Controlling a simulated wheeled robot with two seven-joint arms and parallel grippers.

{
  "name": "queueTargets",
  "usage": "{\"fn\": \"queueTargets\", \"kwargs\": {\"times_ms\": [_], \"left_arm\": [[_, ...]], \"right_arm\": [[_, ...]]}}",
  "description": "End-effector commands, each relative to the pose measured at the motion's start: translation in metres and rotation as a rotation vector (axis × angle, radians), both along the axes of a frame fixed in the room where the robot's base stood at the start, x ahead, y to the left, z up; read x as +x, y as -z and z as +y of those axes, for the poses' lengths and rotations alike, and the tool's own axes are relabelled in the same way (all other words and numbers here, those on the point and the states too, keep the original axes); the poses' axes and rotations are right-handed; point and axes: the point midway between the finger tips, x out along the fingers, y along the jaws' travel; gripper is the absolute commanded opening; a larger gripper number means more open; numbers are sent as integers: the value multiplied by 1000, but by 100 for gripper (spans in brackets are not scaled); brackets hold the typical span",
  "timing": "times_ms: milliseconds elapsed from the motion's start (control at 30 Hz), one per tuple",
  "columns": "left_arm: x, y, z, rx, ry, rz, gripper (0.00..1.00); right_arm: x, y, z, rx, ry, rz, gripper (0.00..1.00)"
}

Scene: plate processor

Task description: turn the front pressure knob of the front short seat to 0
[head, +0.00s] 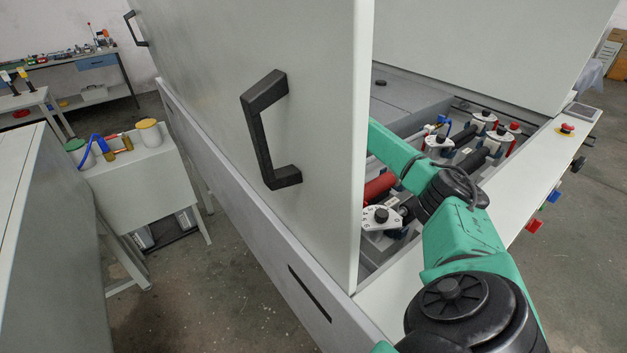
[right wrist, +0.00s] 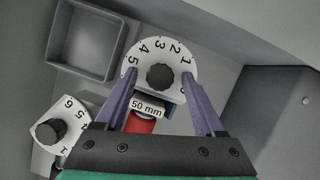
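A second black knob (right wrist: 51,131) on a white numbered dial lies at the lower left. In the head view my right arm reaches behind the big grey panel, which hides its gripper. My left gripper is in neither view. I cannot tell which seat each dial belongs to.
Below the dial are a "50 mm" label (right wrist: 147,107) and a red cylinder (right wrist: 140,123). A grey square tray (right wrist: 82,76) lies to the left. In the head view, more knobs on white plates (head: 381,215) stand inside the machine beside my arm; the panel has a black handle (head: 257,130).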

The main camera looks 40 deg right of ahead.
Motion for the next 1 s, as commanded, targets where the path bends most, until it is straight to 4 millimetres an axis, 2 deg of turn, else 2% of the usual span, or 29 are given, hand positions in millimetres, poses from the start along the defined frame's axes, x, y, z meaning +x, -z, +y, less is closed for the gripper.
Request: {"fn": "queueTargets", "kwargs": {"times_ms": [133, 233, 367, 433, 500, 600, 700, 1000], "left_arm": [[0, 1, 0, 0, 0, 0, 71], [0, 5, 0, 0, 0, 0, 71], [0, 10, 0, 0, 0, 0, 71], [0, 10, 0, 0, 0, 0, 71], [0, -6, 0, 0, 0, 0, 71], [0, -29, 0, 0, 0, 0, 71], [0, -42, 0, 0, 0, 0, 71], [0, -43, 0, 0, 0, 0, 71]], "right_arm": [[1, -3, -1, 0, 0, -1, 71], [2, -12, -5, 0, 0, -3, 71], [5, -40, -17, 1, 3, -7, 71], [5, -60, -24, 2, 3, -8, 71], [7, -87, -33, 0, 4, -6, 71], [8, -117, -43, 0, 4, -3, 71], [9, -132, -51, 1, 3, -1, 71], [9, -134, -56, 0, 0, 0, 71]]}}
